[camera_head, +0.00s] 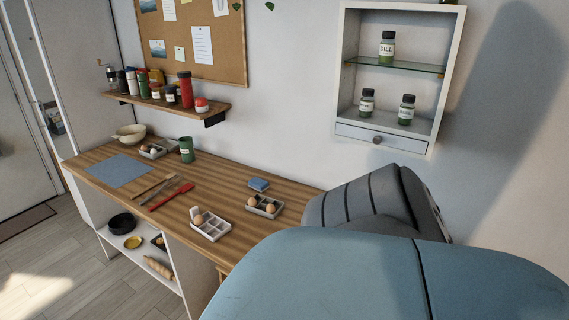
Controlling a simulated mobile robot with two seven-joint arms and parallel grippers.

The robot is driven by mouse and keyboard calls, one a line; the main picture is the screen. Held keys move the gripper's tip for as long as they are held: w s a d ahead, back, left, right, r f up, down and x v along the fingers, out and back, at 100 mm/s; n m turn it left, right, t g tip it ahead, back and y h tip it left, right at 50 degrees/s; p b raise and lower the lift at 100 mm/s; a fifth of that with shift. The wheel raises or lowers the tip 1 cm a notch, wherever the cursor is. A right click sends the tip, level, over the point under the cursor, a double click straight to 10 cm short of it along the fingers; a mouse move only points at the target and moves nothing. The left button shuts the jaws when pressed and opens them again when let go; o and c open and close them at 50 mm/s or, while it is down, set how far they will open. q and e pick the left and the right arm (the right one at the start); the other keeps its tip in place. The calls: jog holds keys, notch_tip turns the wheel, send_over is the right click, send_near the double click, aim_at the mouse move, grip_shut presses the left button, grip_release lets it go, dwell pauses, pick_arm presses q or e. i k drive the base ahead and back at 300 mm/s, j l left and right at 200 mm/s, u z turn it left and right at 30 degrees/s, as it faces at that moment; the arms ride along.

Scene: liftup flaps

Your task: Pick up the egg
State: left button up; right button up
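A brown egg (198,219) sits at the left end of a pale divided tray (214,231) near the front of the wooden counter; the tray's other visible compartments look empty. Two more brown eggs, a left one (252,201) and a right one (270,208), sit in a second, greyish tray (262,213) behind and to the right. Neither of my grippers shows. Large blue and grey parts of my own body fill the lower right and hide the counter's right end.
The wooden counter (225,184) also carries a red utensil (171,196), a blue mat (119,170), a small blue item (259,184), a green jar (186,150) and a bowl (131,134). A wall shelf (213,108) and an open cabinet (439,77) hang above.

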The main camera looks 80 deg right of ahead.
aim_at(251, 202)
jog(key=z, duration=2.2)
jog(key=i+j, duration=0.6)
jog(key=j, duration=0.15)
jog(key=l+z, duration=0.05)
